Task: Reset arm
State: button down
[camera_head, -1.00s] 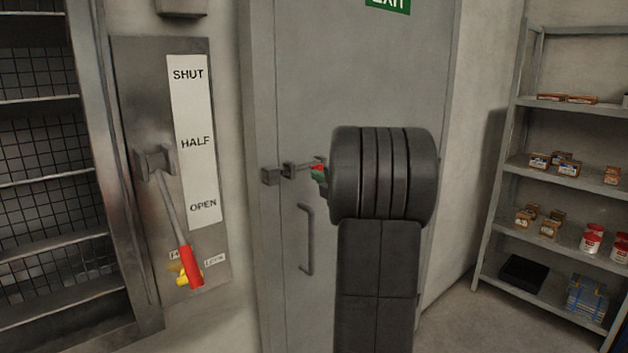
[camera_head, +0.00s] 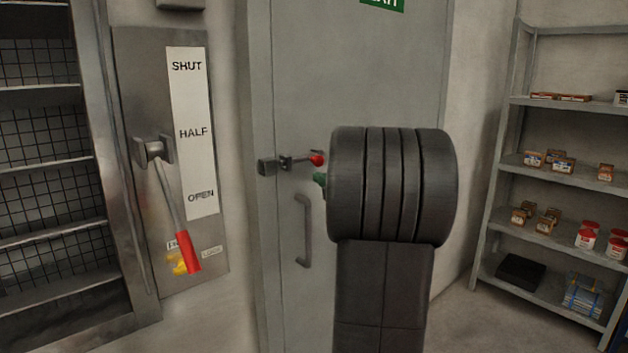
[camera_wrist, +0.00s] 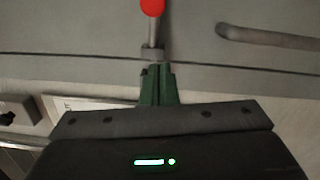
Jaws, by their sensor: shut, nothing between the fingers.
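My gripper (camera_wrist: 158,84) shows in the wrist view as two green fingers, shut together with nothing between them. In the head view only a bit of green finger (camera_head: 319,179) shows left of my dark arm, which hides the rest. A door bolt with a red knob (camera_head: 317,160) sits on the grey door (camera_head: 350,70), just above the green finger. In the wrist view the red knob (camera_wrist: 152,5) is at the top, its metal rod running down towards the fingertips. I cannot tell whether the fingers touch the rod.
Left of the door, a lever with a red handle (camera_head: 188,250) points down beside the OPEN mark on a label plate (camera_head: 193,130). The door has a pull handle (camera_head: 303,232). A shelf rack (camera_head: 560,178) with boxes and tins stands at right. Open floor shows between.

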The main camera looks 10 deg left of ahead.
jog(key=shift+v, duration=2.3)
jog(key=shift+a+r, duration=0.1)
jog(key=shift+a, duration=0.05)
